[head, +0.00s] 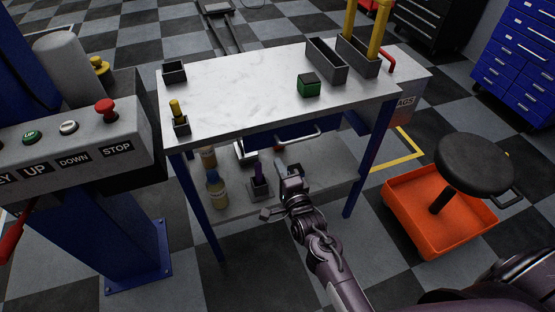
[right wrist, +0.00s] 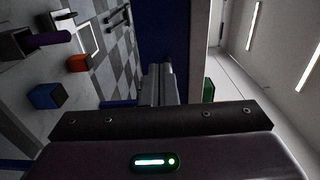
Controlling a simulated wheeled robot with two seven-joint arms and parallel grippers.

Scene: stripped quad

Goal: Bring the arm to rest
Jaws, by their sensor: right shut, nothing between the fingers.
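My right arm reaches in from the lower right of the head view. Its gripper (head: 289,172) is in front of the white-topped bench (head: 230,92), below the level of the top and over or near the lower shelf (head: 235,208). The fingers are shut and empty; they also show in the right wrist view (right wrist: 160,84), close together. I cannot tell the exact gap between the gripper and the shelf. My left gripper is in neither view.
On the bench top stand a green block (head: 308,85), dark bins (head: 326,60) and a yellow peg in a holder (head: 178,116). A control box (head: 75,140) is at left, an orange-based stool (head: 440,215) at right.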

